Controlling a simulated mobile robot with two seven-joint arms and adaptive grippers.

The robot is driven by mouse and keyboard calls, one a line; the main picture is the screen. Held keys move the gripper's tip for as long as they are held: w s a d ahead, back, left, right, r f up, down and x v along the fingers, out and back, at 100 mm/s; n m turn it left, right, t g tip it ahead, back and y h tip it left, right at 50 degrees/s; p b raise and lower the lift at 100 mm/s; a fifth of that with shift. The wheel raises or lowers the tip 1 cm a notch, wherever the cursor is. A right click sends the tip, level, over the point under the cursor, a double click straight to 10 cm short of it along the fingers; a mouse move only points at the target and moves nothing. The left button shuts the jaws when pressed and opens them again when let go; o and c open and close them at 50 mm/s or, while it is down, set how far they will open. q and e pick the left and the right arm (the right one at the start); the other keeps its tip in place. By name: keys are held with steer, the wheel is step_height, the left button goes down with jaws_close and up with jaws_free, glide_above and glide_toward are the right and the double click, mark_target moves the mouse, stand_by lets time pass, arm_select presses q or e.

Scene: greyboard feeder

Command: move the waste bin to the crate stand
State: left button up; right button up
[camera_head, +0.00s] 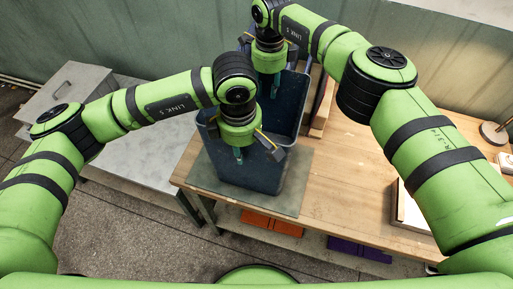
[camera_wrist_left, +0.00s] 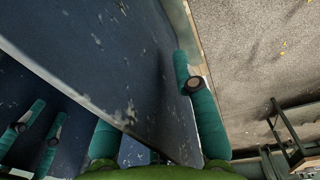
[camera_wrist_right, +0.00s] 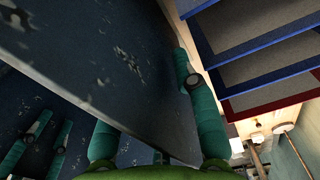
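The dark blue waste bin (camera_head: 265,178) stands upright on a grey mat on the wooden table. My left gripper (camera_head: 239,154) is at the bin's near rim, pointing down. In the left wrist view, its teal fingers (camera_wrist_left: 150,105) stand apart on either side of the bin wall (camera_wrist_left: 100,65); one finger is partly hidden behind it. My right gripper (camera_head: 272,82) is at the far rim. In the right wrist view, its fingers (camera_wrist_right: 150,105) likewise straddle a bin wall (camera_wrist_right: 95,60) with a gap between them. Wall contact is unclear. I cannot identify the crate stand with certainty.
A low grey stand (camera_head: 150,150) is left of the wooden table (camera_head: 345,185), beside a grey cabinet (camera_head: 65,95). Orange (camera_head: 272,224) and purple (camera_head: 358,250) items lie beneath the table. A wall is close behind. The table right of the bin has free room.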

arm_select(q)
jaws_close()
arm_select(e)
jaws_close()
arm_select(q)
steer(key=shift+r, duration=0.15)
arm_select(e)
steer(key=shift+r, duration=0.15)
